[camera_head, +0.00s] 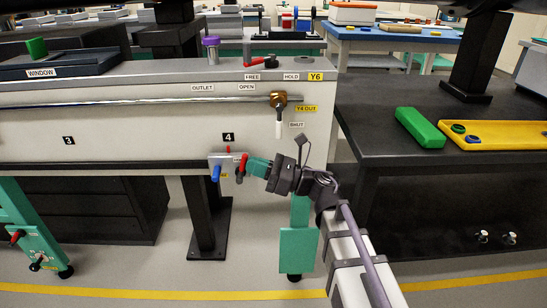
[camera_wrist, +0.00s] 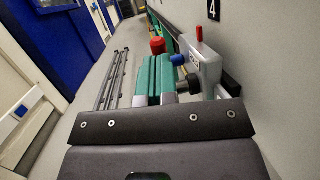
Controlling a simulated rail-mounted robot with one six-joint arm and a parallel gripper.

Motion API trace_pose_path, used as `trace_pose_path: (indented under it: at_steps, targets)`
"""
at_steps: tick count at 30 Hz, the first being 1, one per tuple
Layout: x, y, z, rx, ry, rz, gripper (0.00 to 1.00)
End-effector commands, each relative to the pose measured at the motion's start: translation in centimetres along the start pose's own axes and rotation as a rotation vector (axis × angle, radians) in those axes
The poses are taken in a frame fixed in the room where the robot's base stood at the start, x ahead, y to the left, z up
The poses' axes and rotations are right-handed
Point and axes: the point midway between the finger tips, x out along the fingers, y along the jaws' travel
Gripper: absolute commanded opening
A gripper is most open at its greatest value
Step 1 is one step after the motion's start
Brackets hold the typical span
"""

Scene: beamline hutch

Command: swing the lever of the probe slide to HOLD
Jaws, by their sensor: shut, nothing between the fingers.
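A grey slide box (camera_head: 224,168) sits on the lower rail under the number 4, with a red pin on top. It also shows in the wrist view (camera_wrist: 203,65). A blue-ended lever (camera_head: 216,173) hangs at its left front, and a red handle (camera_head: 243,163) stands at its right. My gripper (camera_head: 250,166) has green fingers, shut and empty, with tips close to the red handle. In the wrist view, a red knob (camera_wrist: 157,46) is just beyond the fingertips and the blue end (camera_wrist: 178,60) is beside them. Contact cannot be told. Small labels on the box are unreadable.
Above, a valve (camera_head: 278,100) has OPEN and SHUT labels. FREE and HOLD labels sit by a red-ended lever (camera_head: 262,63) on the bench top. A dark table (camera_head: 385,125) at right holds a green block (camera_head: 420,128) and a yellow tray (camera_head: 510,145). A green-footed leg (camera_head: 297,250) stands below my gripper.

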Motion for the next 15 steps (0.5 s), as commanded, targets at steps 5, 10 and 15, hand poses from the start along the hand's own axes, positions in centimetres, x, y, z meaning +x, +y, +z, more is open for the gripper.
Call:
trace_pose_path:
  at_steps: [5,10,15]
  targets:
    - [2.24,0.67,0.70,0.000,0.018,0.010,0.00]
    - [2.24,0.66,0.53,0.000,0.017,0.010,0.00]
    - [2.06,0.68,0.47,0.000,0.018,0.011,0.00]
